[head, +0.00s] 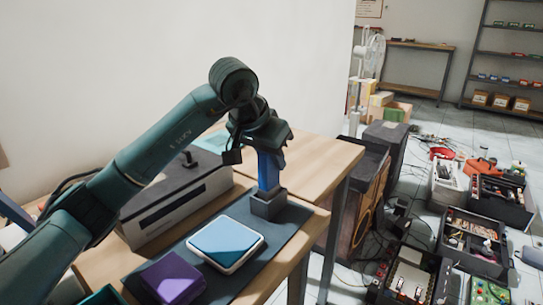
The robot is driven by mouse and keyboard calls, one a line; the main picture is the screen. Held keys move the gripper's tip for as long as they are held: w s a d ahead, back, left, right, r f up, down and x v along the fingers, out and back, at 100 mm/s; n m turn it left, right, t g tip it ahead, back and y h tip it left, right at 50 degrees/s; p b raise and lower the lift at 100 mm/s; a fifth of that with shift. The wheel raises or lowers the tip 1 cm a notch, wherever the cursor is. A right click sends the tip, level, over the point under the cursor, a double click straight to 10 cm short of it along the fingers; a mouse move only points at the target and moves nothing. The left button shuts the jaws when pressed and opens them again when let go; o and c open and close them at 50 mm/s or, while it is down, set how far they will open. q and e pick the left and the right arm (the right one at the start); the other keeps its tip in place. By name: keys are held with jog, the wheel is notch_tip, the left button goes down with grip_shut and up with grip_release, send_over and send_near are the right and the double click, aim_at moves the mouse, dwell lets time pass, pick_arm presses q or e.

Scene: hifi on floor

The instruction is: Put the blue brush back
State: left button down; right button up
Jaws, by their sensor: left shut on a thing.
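The blue brush (268,173) is upright under my left gripper (268,148), which is shut on its upper part. The brush's lower end meets the top of a small dark grey square holder (268,206). I cannot tell how far inside the holder it is. The holder stands on a dark mat (289,228) near the right edge of the table. My left arm comes in from the left, above the table. My right gripper is not in view.
A blue-topped white box (226,242) and a purple box (173,279) lie on the mat. A grey device (176,204) stands behind them. A wooden speaker (356,208) stands right of the table. Open crates (475,243) and cables clutter the floor.

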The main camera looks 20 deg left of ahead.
pick_arm(q)
jog(key=shift+f, duration=0.4)
jog(key=c, duration=1.2)
grip_release()
jog(key=shift+o, duration=0.2)
